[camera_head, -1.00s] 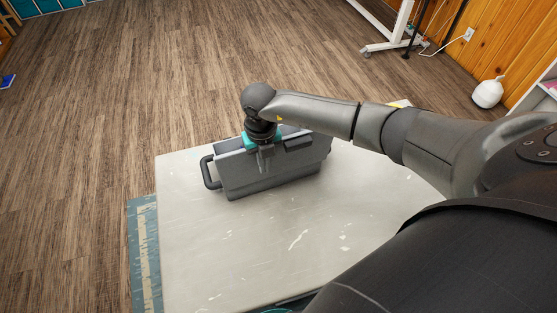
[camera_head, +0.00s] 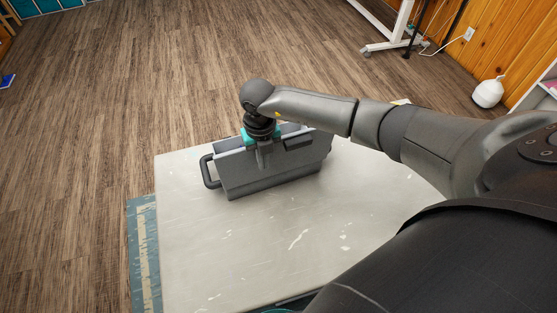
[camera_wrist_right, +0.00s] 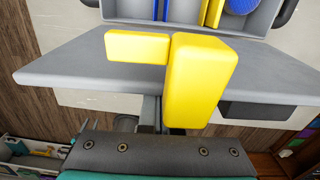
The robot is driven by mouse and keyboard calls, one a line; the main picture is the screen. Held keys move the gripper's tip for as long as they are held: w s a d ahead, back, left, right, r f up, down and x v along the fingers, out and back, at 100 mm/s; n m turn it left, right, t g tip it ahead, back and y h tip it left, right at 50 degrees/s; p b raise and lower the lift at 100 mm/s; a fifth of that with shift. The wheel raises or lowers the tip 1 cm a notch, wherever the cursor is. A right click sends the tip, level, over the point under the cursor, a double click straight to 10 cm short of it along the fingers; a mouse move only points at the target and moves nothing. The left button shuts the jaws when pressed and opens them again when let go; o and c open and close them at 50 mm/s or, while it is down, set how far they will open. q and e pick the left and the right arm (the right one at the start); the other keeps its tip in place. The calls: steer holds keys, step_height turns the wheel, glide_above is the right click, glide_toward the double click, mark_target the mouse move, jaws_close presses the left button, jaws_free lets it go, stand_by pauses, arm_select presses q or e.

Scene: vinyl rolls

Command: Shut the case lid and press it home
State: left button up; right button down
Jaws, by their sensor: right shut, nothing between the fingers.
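The grey case (camera_head: 282,182) stands on the pale table, with a dark handle at its left end. It is open: in the right wrist view its tray (camera_wrist_right: 180,28) shows blue and yellow items inside. A broad grey panel, apparently the lid (camera_wrist_right: 70,70), is raised along the near side, with a dark block near its edge. My right gripper (camera_head: 265,156) is shut and empty at the case's near upper edge. Its yellow fingers (camera_wrist_right: 169,55) overlap the panel in the wrist view; I cannot tell whether they touch it. My left gripper is out of view.
The pale table (camera_head: 245,250) is bare in front of the case and to its left. A blue strip (camera_head: 144,255) lies along the table's left side. A white wheeled stand (camera_head: 395,35) and a white rounded container (camera_head: 488,92) are on the floor behind.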

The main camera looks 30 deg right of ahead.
steer(key=shift+w+d+r+b, duration=0.1)
steer(key=shift+w+d+b, duration=0.05)
steer(key=shift+w+b, duration=0.65)
steer(key=shift+w+d+r+b, duration=0.1)
steer(key=shift+w+d+b, duration=0.05)
steer(key=shift+w+b, duration=0.7)
steer(key=shift+w+d+r+b, duration=0.1)
steer(key=shift+w+d+b, duration=0.05)
steer(key=shift+w+b, duration=0.65)
steer(key=shift+w, duration=0.15)
steer(key=shift+f, duration=0.1)
steer(key=shift+w+d+f+b, duration=0.1)
steer(key=shift+w+d+b, duration=0.05)
steer(key=shift+w+b, duration=0.85)
steer(key=shift+w+d+f+b, duration=0.15)
steer(key=shift+w+b, duration=0.65)
steer(key=shift+b, duration=0.4)
